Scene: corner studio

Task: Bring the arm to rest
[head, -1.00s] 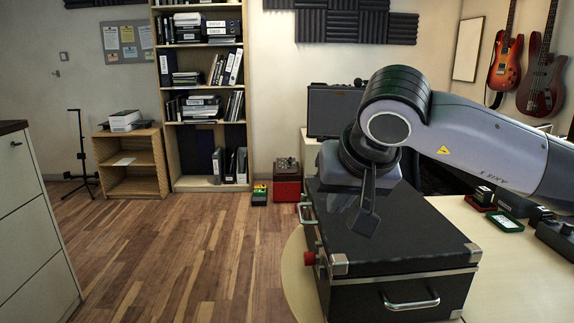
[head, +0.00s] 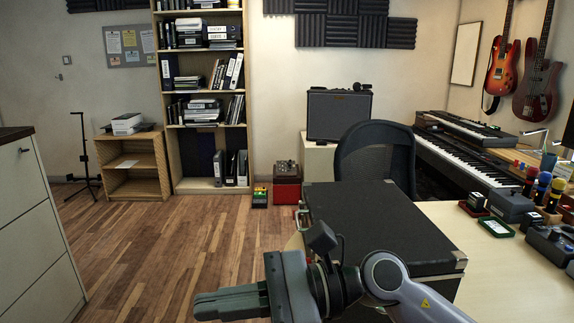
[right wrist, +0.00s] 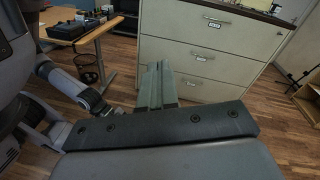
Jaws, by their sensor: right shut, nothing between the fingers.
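My right gripper (head: 228,302) is low in the head view, in front of the black case, pointing left. Its fingers are shut together with nothing between them. In the right wrist view the shut fingers (right wrist: 158,85) point toward a cream drawer cabinet, with wood floor below. My right arm (head: 395,285) comes in from the bottom right, folded low beside the case. My left gripper is not in the head view.
The black case (head: 375,225) stands on the light table (head: 500,270) at right. The cream drawer cabinet (head: 35,230) is at left, and it also shows in the right wrist view (right wrist: 190,55). A dark chair (head: 377,155) stands behind the case. Open wood floor (head: 170,240) lies between.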

